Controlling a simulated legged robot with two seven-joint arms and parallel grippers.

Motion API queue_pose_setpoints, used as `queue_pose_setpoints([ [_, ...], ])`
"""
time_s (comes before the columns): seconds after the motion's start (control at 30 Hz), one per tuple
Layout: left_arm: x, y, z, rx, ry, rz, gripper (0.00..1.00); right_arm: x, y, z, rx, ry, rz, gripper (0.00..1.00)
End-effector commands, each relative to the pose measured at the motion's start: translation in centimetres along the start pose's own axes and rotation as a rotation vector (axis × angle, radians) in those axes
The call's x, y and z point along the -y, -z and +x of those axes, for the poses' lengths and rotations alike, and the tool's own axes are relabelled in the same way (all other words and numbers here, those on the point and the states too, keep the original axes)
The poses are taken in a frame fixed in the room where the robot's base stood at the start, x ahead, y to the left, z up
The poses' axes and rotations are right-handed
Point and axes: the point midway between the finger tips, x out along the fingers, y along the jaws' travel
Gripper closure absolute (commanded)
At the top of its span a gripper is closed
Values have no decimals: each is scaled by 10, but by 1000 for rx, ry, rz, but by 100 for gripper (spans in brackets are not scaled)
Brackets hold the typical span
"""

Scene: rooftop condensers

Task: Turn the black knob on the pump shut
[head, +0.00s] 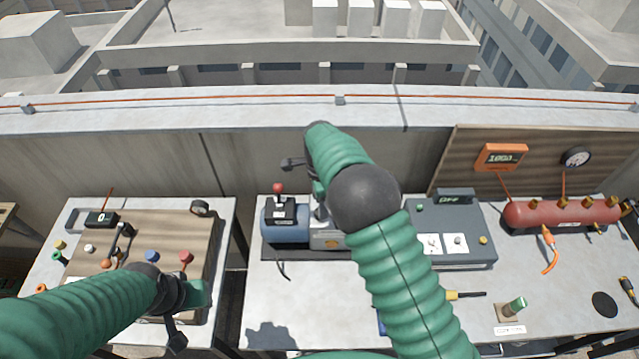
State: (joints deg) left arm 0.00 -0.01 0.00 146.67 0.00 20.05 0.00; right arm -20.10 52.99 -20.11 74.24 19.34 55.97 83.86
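The pump (287,228) stands on the middle table, with a blue motor body, a grey part to its right and a red ball (278,188) on top. I cannot pick out its black knob for sure; my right arm covers part of the pump's right side. My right gripper (319,200) is above the grey part of the pump, mostly hidden by its own arm, and I cannot see whether it touches. My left gripper (185,300) is over the front of the left table, well away from the pump; its fingers are not clear.
A wooden board (170,228) with small coloured knobs lies on the left table. Right of the pump are a grey box reading OFF (460,230) and a red tank (565,213) with brass fittings. A gap separates the left and middle tables. A parapet (240,118) runs behind.

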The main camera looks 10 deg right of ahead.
Motion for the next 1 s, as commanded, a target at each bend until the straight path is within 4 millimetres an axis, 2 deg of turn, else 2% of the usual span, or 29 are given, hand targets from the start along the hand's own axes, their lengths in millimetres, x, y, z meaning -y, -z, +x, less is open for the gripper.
queue_pose_setpoints([
  [0.1, 0, -3, 11, 0, 0, 0, 64, 2, -1, -33, 1, 7, 0, 47],
  [0.3, 0, -5, 19, 0, 0, 0, 64, 3, -1, -92, 0, 6, 0, 47],
  [0.5, 0, -5, 21, 0, 0, 0, 64, 3, -1, -128, 0, 2, 1, 47],
  [0.63, 0, -5, 21, 0, 0, 0, 64, 2, -1, -136, -1, 1, 2, 47],
  [1.0, 0, -5, 21, 0, 0, 0, 64, 2, -1, -136, -1, 1, 2, 47],
])
